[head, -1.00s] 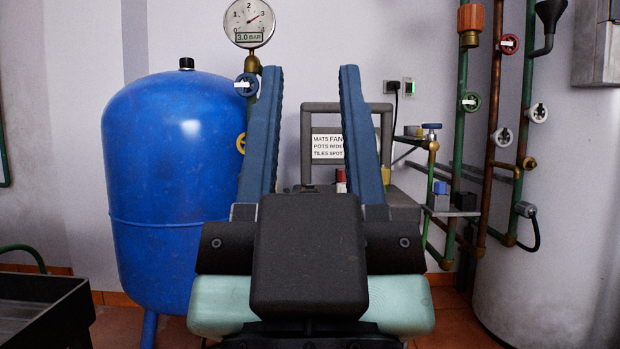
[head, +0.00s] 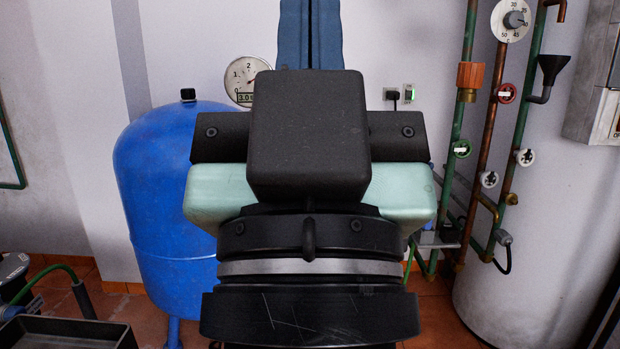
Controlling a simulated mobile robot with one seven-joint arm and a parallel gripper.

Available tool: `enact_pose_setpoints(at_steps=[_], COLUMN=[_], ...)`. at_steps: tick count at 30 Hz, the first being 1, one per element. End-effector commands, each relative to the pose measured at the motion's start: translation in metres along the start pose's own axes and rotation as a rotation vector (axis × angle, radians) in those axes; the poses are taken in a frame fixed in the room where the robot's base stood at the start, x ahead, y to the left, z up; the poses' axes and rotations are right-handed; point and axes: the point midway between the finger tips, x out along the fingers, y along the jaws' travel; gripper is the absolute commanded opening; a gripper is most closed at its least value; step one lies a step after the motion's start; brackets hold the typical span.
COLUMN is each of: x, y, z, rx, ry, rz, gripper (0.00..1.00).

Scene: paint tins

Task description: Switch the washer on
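My gripper (head: 310,30) is in the middle of the head view, pointing up, its blue fingers drawn together with only a thin dark gap between them. Nothing shows between them, and their tips run past the top edge. I cannot make out the washer now. The place where a grey handle frame with a lettered sign stood in the earlier frame is covered by my gripper and wrist. A small switch (head: 408,93) with a green light is on the wall right of my gripper, beside a socket with a black plug (head: 391,95).
A blue tank (head: 165,200) stands close on the left, with a pressure gauge (head: 243,80) partly behind my gripper. Pipes with valves (head: 462,148) and a pale cylinder (head: 520,290) are on the right. A black tray (head: 70,333) is at lower left. Some tiled floor shows low down.

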Motion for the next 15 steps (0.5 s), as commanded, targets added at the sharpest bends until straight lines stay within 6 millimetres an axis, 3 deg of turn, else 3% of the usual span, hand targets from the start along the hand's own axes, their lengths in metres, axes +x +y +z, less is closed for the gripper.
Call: enact_pose_setpoints(at_steps=[1, 15], x=[0.027, 0.145], y=[0.000, 0.001], z=[-0.026, -0.138], rx=[0.001, 0.004], ry=[0.000, -0.001], rz=[0.000, -0.001], gripper=[0.00, 0.00])
